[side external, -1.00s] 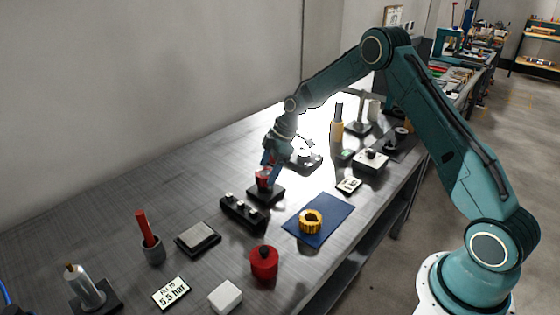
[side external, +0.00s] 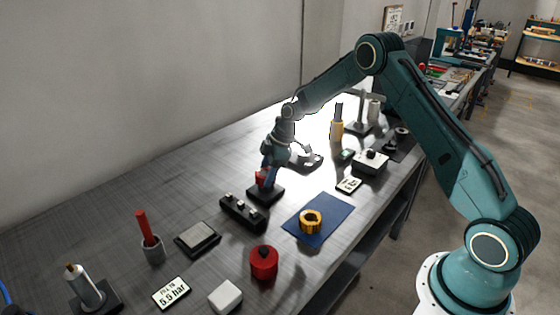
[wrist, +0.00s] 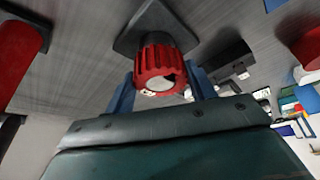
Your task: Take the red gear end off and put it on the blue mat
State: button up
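The red gear end (wrist: 160,66) is a ribbed red cap with a pale centre on a grey post that stands on a dark square base (wrist: 128,43). In the side view the gear end (side external: 262,177) is partly hidden by my gripper (side external: 267,172), and its base (side external: 266,195) rests on the bench. In the wrist view the blue fingers of my gripper (wrist: 162,90) flank the gear end, close to its sides. Whether they press on it cannot be told. The blue mat (side external: 334,212) lies to the right, with a yellow gear ring (side external: 311,221) on it.
A dark block with pegs (side external: 243,212) stands close to the gear's base, toward the camera. A red knobbed cylinder (side external: 263,263), white block (side external: 225,296) and grey pad (side external: 198,239) are nearer. The mat has free room around the yellow ring.

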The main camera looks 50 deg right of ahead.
jog(key=shift+c, duration=0.8)
jog(key=shift+r, duration=0.2)
notch_tip(320, 180, up, 20)
jog(key=shift+f, duration=0.15)
jog(key=shift+f, duration=0.2)
dwell(0.4)
jog(key=shift+f, duration=6.9)
